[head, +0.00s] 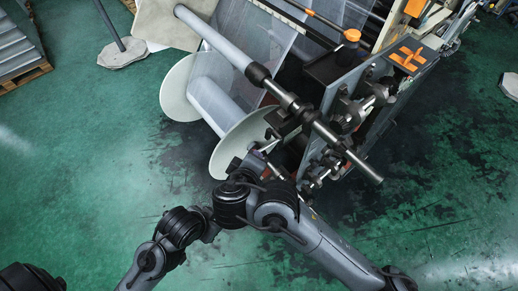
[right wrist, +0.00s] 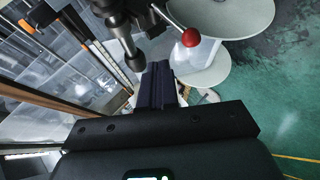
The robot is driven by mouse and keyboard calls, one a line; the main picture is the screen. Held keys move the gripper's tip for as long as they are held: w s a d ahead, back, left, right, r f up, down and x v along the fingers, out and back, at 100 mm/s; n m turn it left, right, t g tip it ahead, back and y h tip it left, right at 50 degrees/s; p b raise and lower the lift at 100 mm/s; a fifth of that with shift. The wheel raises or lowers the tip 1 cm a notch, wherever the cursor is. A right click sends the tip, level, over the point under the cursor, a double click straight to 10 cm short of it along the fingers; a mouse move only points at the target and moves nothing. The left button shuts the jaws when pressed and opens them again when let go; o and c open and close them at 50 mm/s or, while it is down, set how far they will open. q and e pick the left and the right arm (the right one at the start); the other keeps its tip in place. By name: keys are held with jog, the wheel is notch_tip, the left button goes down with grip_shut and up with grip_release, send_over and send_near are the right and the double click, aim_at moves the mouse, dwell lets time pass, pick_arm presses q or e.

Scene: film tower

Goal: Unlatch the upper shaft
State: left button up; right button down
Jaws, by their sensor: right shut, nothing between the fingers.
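The upper shaft (head: 283,95) runs diagonally across the head view, with a pale film core at its upper left and a bare end at the lower right. It rests in a dark bracket on the side of the film tower. The right wrist view shows a silver latch lever with a red ball knob (right wrist: 191,37) beside the dark bracket (right wrist: 120,20). My right gripper (right wrist: 160,72) is shut and empty, below the knob in that view and apart from it in the picture. In the head view, its arm reaches up below the shaft, and its fingertips are hard to make out. My left gripper does not show.
A lower film roll with white end discs (head: 240,135) sits under the upper shaft. Clear film hangs behind it. Green floor (head: 110,150) is open on the left.

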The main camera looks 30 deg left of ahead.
jog(key=shift+v, duration=1.55)
jog(key=shift+s+f, duration=0.1)
